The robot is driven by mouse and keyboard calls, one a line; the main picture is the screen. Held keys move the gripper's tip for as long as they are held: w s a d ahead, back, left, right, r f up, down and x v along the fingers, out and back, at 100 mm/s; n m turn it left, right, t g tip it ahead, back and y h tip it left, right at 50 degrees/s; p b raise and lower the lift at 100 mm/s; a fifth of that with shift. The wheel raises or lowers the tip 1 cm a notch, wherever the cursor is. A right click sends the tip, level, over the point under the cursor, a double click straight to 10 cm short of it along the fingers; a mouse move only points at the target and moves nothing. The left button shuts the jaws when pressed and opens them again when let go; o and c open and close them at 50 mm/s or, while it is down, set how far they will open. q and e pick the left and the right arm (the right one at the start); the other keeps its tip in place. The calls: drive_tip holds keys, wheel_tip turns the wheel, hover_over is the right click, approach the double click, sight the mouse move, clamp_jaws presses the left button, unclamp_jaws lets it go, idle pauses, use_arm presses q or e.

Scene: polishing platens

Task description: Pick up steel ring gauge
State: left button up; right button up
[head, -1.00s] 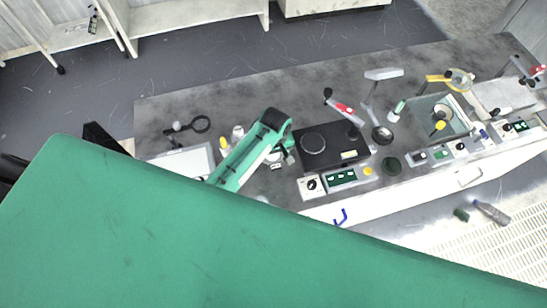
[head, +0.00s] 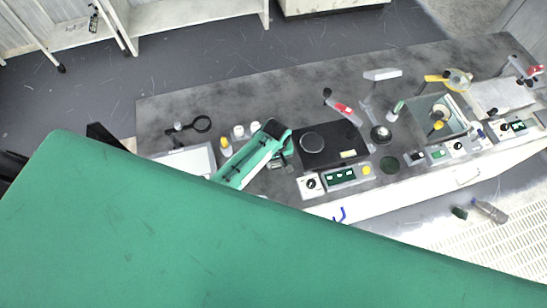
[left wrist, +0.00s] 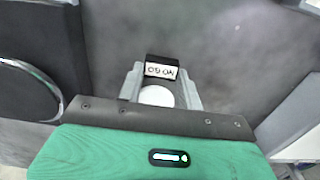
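My left gripper (left wrist: 160,92) is in the left wrist view, its two grey fingers apart. A pale round disc (left wrist: 157,96) lies between the fingers; it may be the steel ring gauge, but no hole shows. Just beyond it is a small black block (left wrist: 161,70) with a white label, apparently "NO GO". I cannot tell whether the fingers touch either one. In the head view my left gripper (head: 283,161) is low over the bench, left of the black platen unit (head: 333,146), and mostly hidden by its green arm. My right gripper is not in view.
White-capped jars (head: 246,131) and a yellow-topped bottle (head: 226,147) stand left of my arm. A black magnifier (head: 202,124) and a white tray (head: 188,160) lie farther left. A control box (head: 311,185) sits in front of the platen unit.

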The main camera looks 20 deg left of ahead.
use_arm(q)
drive_tip(key=shift+c, duration=1.2)
drive_tip(key=shift+r, duration=0.15)
wheel_tip(320, 180, up, 20)
drive_tip(key=f+b, duration=0.1)
drive_tip(key=b, duration=0.2)
wheel_tip(320, 180, up, 6)
drive_tip(key=p, duration=0.7)
hover_over(275, 163)
drive_tip(key=shift+d+f, duration=0.1)
drive_tip(key=shift+f, duration=0.1)
idle(0.3)
